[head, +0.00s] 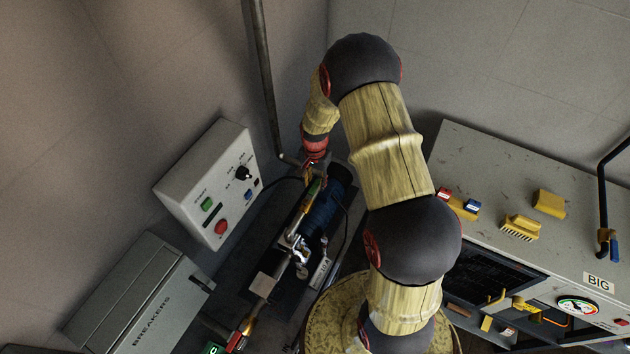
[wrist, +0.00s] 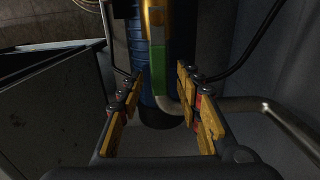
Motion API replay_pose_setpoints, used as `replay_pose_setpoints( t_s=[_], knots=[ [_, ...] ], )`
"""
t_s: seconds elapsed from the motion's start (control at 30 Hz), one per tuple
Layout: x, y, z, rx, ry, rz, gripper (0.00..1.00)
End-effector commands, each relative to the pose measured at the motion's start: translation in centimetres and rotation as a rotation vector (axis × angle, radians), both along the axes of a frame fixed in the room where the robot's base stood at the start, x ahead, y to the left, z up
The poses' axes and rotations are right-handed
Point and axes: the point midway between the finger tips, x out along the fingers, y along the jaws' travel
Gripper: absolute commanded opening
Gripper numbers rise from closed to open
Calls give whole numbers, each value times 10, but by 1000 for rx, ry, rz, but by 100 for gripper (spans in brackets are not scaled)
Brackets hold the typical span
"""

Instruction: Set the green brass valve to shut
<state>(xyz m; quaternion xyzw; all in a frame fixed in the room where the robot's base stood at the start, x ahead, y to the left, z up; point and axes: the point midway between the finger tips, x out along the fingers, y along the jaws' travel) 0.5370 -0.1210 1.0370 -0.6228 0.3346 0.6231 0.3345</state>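The green handle (wrist: 158,68) of the brass valve (wrist: 155,18) shows in the wrist view, at the top centre. It looks like a narrow upright bar in line with the gap between my fingers. My gripper (wrist: 158,78) is open, with one yellow-padded finger on each side of that line. I see no finger touching the handle, and its exact depth between the fingertips is hard to judge. In the head view the green handle (head: 313,190) lies just below my gripper (head: 312,172), small and partly hidden; how the valve is set is unclear.
A blue ribbed motor or pump (head: 318,218) stands close by the valve. A bent pipe (wrist: 250,104) runs right of my fingers. A control box (head: 208,182) and a breakers cabinet (head: 140,300) are at left. A bench (head: 500,165) stands at right.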

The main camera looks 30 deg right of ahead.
Motion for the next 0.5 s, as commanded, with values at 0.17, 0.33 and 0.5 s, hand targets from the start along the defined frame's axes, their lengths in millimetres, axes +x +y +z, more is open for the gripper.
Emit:
replay_pose_setpoints(
  t_s=[0.17, 0.33, 0.5],
  knots=[
    [0, 0, -1, 0, 0, 0, 35],
    [0, 0, -1, 0, 0, 0, 29],
    [0, 0, 0, 0, 0, 0, 19]
  ],
)
